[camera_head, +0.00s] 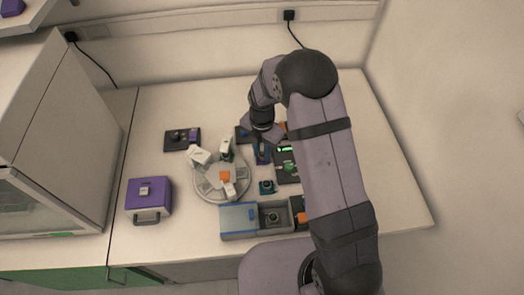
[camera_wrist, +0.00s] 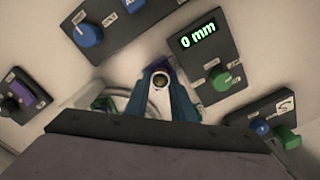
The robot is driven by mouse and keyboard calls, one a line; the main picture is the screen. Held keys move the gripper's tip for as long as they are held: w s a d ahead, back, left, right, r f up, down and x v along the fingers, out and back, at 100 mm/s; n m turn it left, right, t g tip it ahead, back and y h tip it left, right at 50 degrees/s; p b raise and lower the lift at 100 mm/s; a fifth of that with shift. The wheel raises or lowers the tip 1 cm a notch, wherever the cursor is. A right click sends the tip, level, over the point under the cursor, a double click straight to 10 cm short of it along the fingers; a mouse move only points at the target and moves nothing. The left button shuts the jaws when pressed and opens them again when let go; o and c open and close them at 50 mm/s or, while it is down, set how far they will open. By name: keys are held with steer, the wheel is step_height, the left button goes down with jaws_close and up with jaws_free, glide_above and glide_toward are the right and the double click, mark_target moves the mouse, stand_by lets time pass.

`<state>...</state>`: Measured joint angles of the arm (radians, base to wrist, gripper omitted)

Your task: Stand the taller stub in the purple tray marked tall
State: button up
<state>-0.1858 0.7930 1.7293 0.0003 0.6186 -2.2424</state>
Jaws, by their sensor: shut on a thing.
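My gripper (camera_head: 262,158) is low over the bench in the head view, right of the round grey carousel (camera_head: 208,193). In the wrist view its blue fingers (camera_wrist: 161,95) are shut on a small pale piece with a dark round centre (camera_wrist: 160,80), probably a stub. I cannot tell whether it is the taller one, or whether it touches anything below. A purple patch (camera_wrist: 163,64) shows just behind the held piece; it may be the purple tray, but most of it is hidden and I can read no mark on it.
A black panel with a green "0 mm" display (camera_wrist: 198,33) and a green knob (camera_wrist: 222,78) stands close by. Other knob panels surround it. A purple case (camera_head: 149,195) stands at the left, and a grey bin with a blue lid (camera_head: 238,217) at the front. The bench's right side looks clear.

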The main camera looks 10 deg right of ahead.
stand_by(0.3)
steer(key=o, duration=1.5)
steer(key=shift+r, duration=0.1)
steer(key=shift+r+p, duration=3)
steer(key=shift+r, duration=0.65)
